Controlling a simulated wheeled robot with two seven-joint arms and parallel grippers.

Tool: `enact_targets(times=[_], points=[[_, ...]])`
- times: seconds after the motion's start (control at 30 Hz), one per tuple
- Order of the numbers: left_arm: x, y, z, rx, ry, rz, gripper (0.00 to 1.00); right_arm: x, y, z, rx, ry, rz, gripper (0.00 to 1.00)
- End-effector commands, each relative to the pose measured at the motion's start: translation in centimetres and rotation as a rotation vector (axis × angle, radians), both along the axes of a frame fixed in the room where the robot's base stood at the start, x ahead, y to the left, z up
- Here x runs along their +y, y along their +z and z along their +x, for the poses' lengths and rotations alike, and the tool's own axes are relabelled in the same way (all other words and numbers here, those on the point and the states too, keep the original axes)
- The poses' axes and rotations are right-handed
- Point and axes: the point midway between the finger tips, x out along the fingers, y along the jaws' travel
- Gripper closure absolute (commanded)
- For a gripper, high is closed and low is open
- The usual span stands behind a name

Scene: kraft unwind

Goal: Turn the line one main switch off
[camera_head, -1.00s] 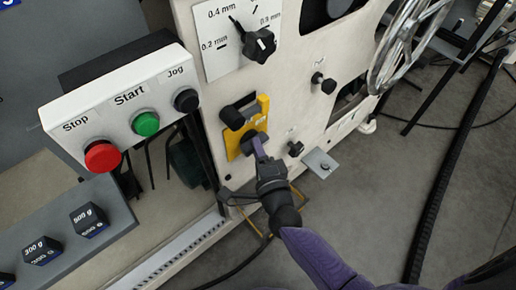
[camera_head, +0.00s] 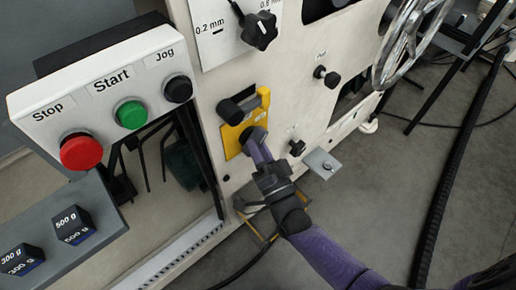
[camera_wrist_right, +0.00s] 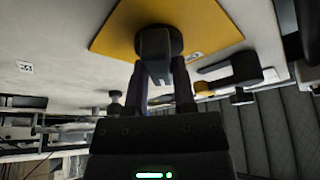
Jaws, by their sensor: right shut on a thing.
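The main switch is a dark rotary knob on a yellow plate (camera_head: 232,143) on the pale machine panel. My right gripper (camera_head: 256,144) comes up from the lower right and is at the knob, which it partly hides in the head view. In the right wrist view the yellow plate (camera_wrist_right: 110,30) is at the top, and the two fingers of my right gripper (camera_wrist_right: 164,85) are shut on the knob's grip (camera_wrist_right: 154,45). The knob's marking cannot be read. My left gripper is not in view.
A black handle with a yellow bar (camera_head: 240,107) sits just above the knob. A button box with red Stop (camera_head: 81,151), green Start (camera_head: 131,114) and black Jog (camera_head: 178,89) buttons is at left. Small black knobs (camera_head: 297,148) and a handwheel (camera_head: 408,45) are to the right.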

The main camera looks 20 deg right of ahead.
Motion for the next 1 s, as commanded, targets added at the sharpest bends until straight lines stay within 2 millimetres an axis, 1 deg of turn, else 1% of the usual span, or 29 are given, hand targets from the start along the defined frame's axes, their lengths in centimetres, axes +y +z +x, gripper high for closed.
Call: enact_targets(times=[0.03,0.5,0.7,1.0], points=[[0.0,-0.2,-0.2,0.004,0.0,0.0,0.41,-0.1,-0.3,0.0,-0.01,0.001,-0.04,1.0],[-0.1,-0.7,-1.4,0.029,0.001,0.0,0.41,-0.3,-0.4,0.1,-0.153,0.001,-0.437,1.0],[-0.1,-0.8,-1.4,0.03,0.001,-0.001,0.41,-0.4,-0.3,0.1,-0.199,0.001,-0.559,1.0],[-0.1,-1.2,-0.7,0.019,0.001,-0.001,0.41,-0.4,-0.3,0.1,-0.236,0.002,-0.663,1.0]])
